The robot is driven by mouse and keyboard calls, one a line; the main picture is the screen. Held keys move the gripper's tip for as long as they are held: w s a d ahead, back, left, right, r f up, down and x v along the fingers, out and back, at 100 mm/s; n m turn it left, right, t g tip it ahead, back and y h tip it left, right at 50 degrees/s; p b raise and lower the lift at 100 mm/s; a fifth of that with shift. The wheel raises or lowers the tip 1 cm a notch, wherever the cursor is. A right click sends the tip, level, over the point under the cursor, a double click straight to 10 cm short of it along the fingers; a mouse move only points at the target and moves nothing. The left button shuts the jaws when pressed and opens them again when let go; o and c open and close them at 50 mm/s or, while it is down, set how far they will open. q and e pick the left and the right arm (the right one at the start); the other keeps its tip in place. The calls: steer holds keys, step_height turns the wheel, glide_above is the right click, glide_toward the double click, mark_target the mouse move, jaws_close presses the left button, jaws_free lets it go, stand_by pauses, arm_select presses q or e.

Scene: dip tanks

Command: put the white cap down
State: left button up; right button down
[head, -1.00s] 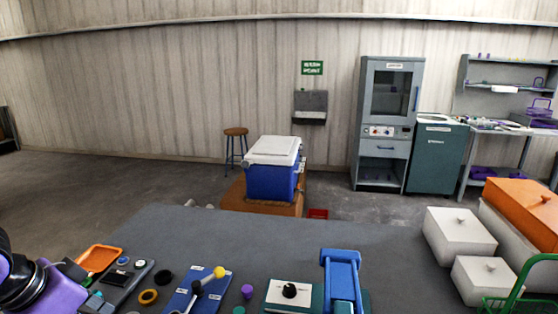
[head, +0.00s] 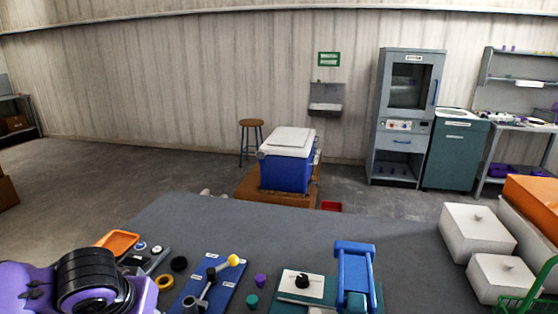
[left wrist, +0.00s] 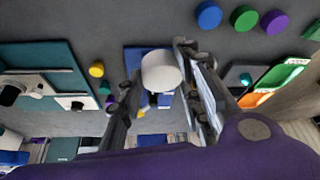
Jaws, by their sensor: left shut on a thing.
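The white cap (left wrist: 162,72) shows in the left wrist view, between the two dark fingers of my left gripper (left wrist: 158,80). The gripper is shut on it, with the grey worktop behind it. Part of a blue board (left wrist: 133,58) shows behind the cap. In the head view my purple left arm comes in at the bottom left; its fingers and the white cap cannot be made out there. My right gripper is in neither view.
The grey worktop (head: 330,228) has a clear back strip. On it are an orange tray (head: 118,242), a black ring (head: 179,263), a yellow ring (head: 164,282), a lever board (head: 221,277), a purple cap (head: 260,280), a blue clamp (head: 354,262) and white lidded boxes (head: 474,229).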

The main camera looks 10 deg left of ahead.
arm_select(q)
steer(key=w+d+r+m+h, duration=0.1)
steer(key=w+d+r, duration=0.3)
steer(key=d, duration=0.3)
steer(key=w+d+r+m, duration=0.1)
steer(key=w+d+r, duration=0.35)
steer(key=d, duration=0.35)
steer(key=s+a+f, duration=0.5)
steer(key=s+a, duration=0.1)
steer(key=a, duration=0.4)
steer(key=s+a+f, duration=0.5)
steer(key=s+a, duration=0.2)
steer(key=a, duration=0.2)
steer(key=w+d+r+m+h, duration=0.1)
steer(key=r+m, duration=0.1)
steer(key=w+d+r+m+h, duration=0.1)
steer(key=m, duration=0.2)
steer(key=w+d+r+m, duration=0.1)
steer(key=w+r+m, duration=0.1)
steer(key=m, duration=0.1)
steer(key=shift+r+g+h, duration=0.3)
steer(key=shift+g+h, duration=0.1)
steer(key=shift+a, duration=0.1)
